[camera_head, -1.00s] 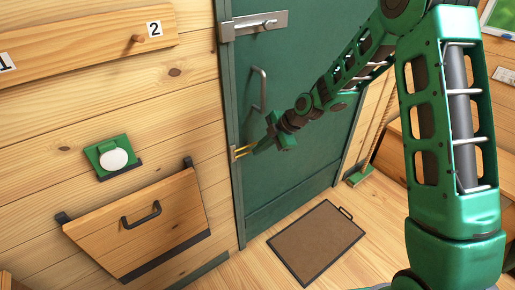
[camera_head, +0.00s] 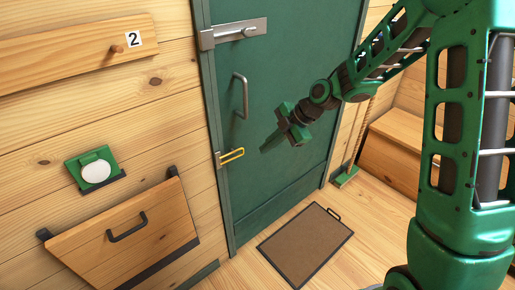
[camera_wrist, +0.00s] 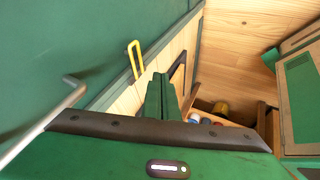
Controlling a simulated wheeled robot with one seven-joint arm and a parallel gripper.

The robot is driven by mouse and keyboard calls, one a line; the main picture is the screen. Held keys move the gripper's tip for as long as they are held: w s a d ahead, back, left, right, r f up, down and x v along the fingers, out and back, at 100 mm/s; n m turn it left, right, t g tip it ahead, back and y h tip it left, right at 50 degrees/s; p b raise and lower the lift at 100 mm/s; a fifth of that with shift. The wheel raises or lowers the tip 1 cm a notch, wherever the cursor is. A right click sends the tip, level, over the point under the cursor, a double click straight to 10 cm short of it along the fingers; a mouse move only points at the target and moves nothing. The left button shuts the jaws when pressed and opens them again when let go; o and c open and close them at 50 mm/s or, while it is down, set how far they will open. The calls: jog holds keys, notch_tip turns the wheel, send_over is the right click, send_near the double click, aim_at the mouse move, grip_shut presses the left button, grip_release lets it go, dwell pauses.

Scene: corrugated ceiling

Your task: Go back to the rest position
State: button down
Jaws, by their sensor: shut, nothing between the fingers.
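My gripper (camera_head: 268,146) is green and hangs in the air in front of the green door (camera_head: 262,185). In the wrist view its fingers (camera_wrist: 161,97) are together with nothing between them. A yellow latch loop (camera_head: 231,156) on the door's left edge is to the left of my gripper and apart from it. The loop also shows in the wrist view (camera_wrist: 135,58). A grey door handle (camera_head: 242,95) is above and left of my gripper. The door looks closed in its frame.
A metal bolt (camera_head: 238,32) sits high on the door. A wooden flap with a black handle (camera_head: 125,238) and a green box with a white disc (camera_head: 96,170) are on the left wall. A brown mat (camera_head: 306,246) lies on the floor. A bench (camera_head: 395,150) and broom (camera_head: 345,176) are at right.

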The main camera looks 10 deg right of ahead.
jog(key=s+d+r+m+h, duration=0.3)
jog(key=s+d+m, duration=0.4)
jog(key=d, duration=0.3)
jog(key=s+d+r+m+h, duration=0.2)
jog(key=s+d+r+m, duration=0.2)
jog(key=s+d+m, duration=0.5)
jog(key=s+d+r+m+g+h, duration=0.1)
jog(key=s+d+m, duration=0.4)
jog(key=s, duration=0.5)
jog(key=s+d+r+m+g, duration=0.1)
jog(key=s+d+m, duration=0.3)
jog(key=s+m, duration=0.4)
jog(key=shift+s+d+r+g+h, duration=0.15)
jog(key=shift+s+d+g+h, duration=0.2)
jog(key=shift+s, duration=0.55)
jog(key=shift+w+f, duration=0.25)
jog(key=shift+w, duration=0.4)
